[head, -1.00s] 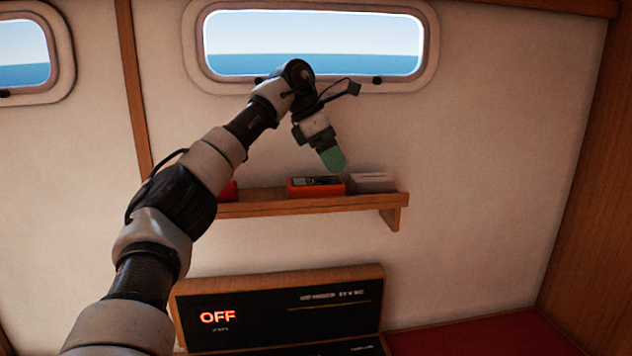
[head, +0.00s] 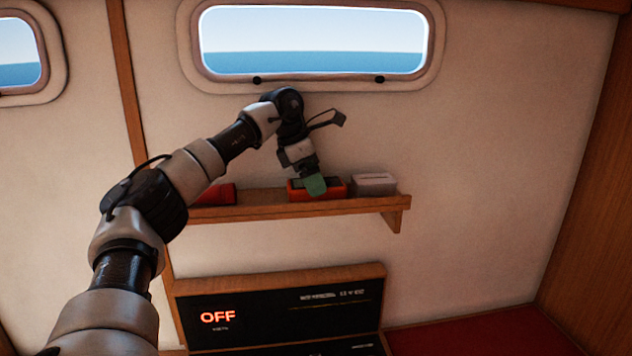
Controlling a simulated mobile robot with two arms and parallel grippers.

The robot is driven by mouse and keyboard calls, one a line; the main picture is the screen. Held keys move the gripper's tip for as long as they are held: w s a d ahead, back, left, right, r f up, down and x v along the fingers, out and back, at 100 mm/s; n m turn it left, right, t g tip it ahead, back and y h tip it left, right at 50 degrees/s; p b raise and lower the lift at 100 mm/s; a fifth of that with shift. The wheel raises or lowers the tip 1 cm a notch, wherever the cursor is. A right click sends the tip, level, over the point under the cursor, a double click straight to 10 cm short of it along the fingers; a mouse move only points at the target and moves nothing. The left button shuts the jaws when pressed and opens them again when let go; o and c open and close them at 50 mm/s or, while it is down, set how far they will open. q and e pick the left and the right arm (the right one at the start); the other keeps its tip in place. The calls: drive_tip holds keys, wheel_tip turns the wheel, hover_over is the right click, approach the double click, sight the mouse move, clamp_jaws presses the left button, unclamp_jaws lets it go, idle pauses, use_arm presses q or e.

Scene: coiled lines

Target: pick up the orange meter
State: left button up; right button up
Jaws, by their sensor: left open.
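The orange meter (head: 335,191) lies on a wooden wall shelf (head: 260,211), with a dark face on its top. My left gripper (head: 316,185) is right at the meter, pointing down, and its green fingertip covers part of the meter's front and top. Only one finger shows clearly, and the gripper is open. I cannot tell whether the fingers touch the meter. My right gripper is not in view.
A red item (head: 219,194) lies on the shelf to the left, partly behind my arm. A pale box (head: 374,184) stands close to the meter's right. A window (head: 312,42) is above.

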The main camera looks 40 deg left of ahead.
use_arm(q)
drive_tip(key=shift+x, duration=0.75)
drive_tip(key=shift+r, duration=0.1)
drive_tip(key=c, duration=1)
